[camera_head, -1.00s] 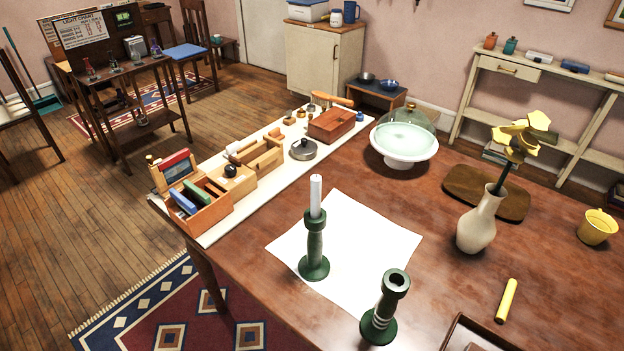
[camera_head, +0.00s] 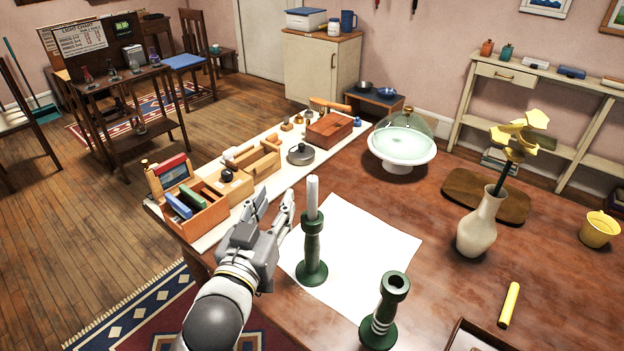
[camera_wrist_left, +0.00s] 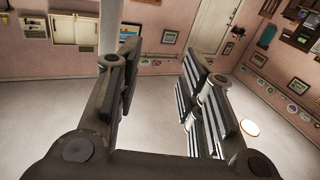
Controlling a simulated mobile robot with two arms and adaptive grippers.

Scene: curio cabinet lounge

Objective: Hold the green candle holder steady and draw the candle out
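A green candle holder (camera_head: 312,252) stands upright on a white sheet on the table in the head view. A white candle (camera_head: 312,197) stands upright in its top. A second green candle holder (camera_head: 381,318) with pale bands and an open, empty top stands nearer and to the right. My left gripper (camera_head: 274,203) is just left of the first holder, apart from the candle as far as I can tell. Its fingers are spread and empty; the left wrist view shows the open fingers (camera_wrist_left: 160,90) with a gap between them. My right gripper is not in view.
The white sheet (camera_head: 375,245) lies under the first holder. A cream vase (camera_head: 478,232) with a yellow flower and a yellow stick (camera_head: 509,304) are to the right. A tray (camera_head: 462,335) is at the front edge. Wooden boxes (camera_head: 205,212) stand at the left.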

